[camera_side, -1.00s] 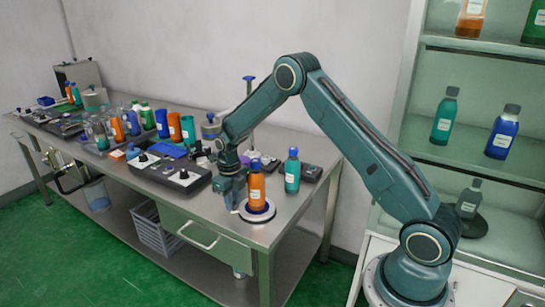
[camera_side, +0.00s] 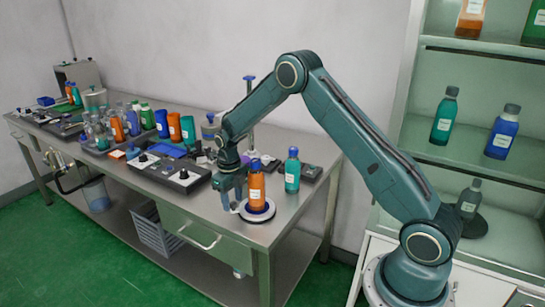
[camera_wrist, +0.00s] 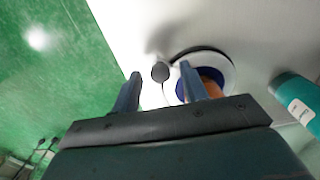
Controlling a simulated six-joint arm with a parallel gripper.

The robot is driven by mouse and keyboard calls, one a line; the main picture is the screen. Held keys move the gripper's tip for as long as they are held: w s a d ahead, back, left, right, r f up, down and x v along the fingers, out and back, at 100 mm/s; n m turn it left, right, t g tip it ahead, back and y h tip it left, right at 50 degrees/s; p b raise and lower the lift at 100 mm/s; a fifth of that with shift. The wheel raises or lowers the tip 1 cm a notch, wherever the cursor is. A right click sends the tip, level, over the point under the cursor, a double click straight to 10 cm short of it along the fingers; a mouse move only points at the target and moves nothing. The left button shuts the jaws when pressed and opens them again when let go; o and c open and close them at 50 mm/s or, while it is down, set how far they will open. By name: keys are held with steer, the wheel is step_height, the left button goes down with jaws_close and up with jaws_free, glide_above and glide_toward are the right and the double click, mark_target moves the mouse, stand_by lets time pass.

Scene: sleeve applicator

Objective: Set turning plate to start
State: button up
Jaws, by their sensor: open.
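The turning plate (camera_side: 262,216) is a white disc with a blue middle, near the right front corner of the steel bench. It also shows in the wrist view (camera_wrist: 222,63). An orange bottle (camera_side: 257,192) with a blue cap stands upright on it. A small dark round knob (camera_wrist: 160,72) sits at the plate's left edge in the wrist view. My gripper (camera_side: 230,205) is low beside the plate, left of the bottle. In the wrist view its fingers (camera_wrist: 161,85) are apart, with the knob showing between their tips. I cannot tell whether a finger touches it.
A teal bottle (camera_side: 292,171) stands close behind the plate, also at the right in the wrist view (camera_wrist: 297,100). Dark control boxes (camera_side: 180,178) and more bottles (camera_side: 174,127) fill the bench to the left. The bench's front edge is close to my gripper.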

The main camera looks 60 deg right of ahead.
step_height(320, 180, up, 13)
stand_by(0.6)
steer(key=c, duration=0.5)
steer(key=shift+a+f, duration=0.15)
steer(key=shift+a, duration=0.1)
steer(key=c, duration=0.3)
steer(key=s+a+f+n, duration=0.1)
steer(key=a, duration=0.1)
steer(key=a+f+n+h, duration=0.1)
steer(key=a+n, duration=0.1)
steer(key=s+a+f+n+h, duration=0.1)
steer(key=a+f, duration=0.1)
steer(key=shift+s+a+f+n, duration=0.1)
steer(key=shift+s+a+n, duration=0.1)
steer(key=shift+s+n, duration=0.15)
jaws_close()
steer(key=s+a+n+t+h, duration=0.2)
steer(key=s+n+h, duration=0.3)
steer(key=n, duration=0.3)
steer(key=shift+s+a+f, duration=0.3)
steer(key=shift+a+f, duration=0.15)
steer(key=shift+a, duration=0.45)
